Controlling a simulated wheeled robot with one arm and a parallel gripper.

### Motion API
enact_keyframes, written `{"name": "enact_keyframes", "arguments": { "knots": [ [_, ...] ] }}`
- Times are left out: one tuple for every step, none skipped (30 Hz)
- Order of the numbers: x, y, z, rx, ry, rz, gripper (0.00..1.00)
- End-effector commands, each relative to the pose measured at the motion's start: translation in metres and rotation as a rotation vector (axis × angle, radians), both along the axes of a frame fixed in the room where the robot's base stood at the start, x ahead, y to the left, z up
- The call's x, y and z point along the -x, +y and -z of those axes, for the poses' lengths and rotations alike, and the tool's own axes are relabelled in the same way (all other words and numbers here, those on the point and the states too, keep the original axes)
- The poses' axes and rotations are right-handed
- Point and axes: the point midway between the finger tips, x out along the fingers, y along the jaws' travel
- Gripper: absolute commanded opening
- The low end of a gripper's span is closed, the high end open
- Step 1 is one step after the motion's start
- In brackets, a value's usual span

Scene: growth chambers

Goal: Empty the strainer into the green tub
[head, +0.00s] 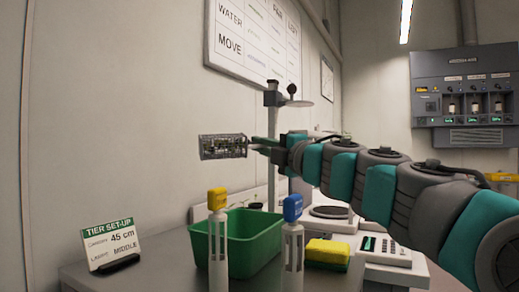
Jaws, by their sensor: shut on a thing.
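The strainer (222,147) is a dark wire-mesh basket in the upper middle of the head view. Some darker bits show through its mesh, but I cannot make out what they are. My gripper (262,144) is small in the picture and shut on the strainer's handle end at its right. The strainer is held in the air, roughly level, with its long side across the view. The green tub (255,262) stands on the counter, below the strainer in the picture. Its inside floor is mostly hidden by its front wall.
Two white posts, one with a yellow cap (217,199) and one with a blue cap (293,208), stand in front of the tub. A yellow sponge (327,251) and a scale (390,256) are to the right. A sign (111,247) stands left. A grey stand (273,120) rises behind.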

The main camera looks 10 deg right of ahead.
Motion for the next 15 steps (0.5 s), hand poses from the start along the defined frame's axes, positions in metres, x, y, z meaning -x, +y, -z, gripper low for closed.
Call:
{"name": "enact_keyframes", "arguments": {
  "knots": [
    [0.001, 0.001, 0.005, -0.038, 0.006, -0.005, 0.00],
    [0.000, 0.001, 0.006, -0.059, 0.011, -0.003, 0.00],
    [0.000, 0.001, 0.008, -0.087, 0.018, -0.006, 0.00],
    [0.000, 0.001, 0.012, -0.112, 0.024, -0.004, 0.00],
    [0.000, 0.001, 0.015, -0.140, 0.030, -0.002, 0.00],
    [0.000, 0.002, 0.017, -0.177, 0.038, -0.001, 0.00],
    [0.000, 0.002, 0.018, -0.204, 0.044, 0.000, 0.00],
    [0.000, 0.002, 0.019, -0.231, 0.048, 0.001, 0.00],
    [0.000, 0.003, 0.020, -0.266, 0.055, 0.000, 0.00],
    [0.000, 0.004, 0.021, -0.292, 0.061, -0.002, 0.00],
    [0.001, 0.004, 0.022, -0.317, 0.065, -0.003, 0.00],
    [0.001, 0.004, 0.023, -0.349, 0.072, -0.002, 0.00],
    [0.001, 0.004, 0.024, -0.373, 0.077, -0.001, 0.00],
    [0.001, 0.004, 0.026, -0.397, 0.081, 0.001, 0.00],
    [0.001, 0.005, 0.027, -0.428, 0.087, 0.001, 0.00]
  ]
}}
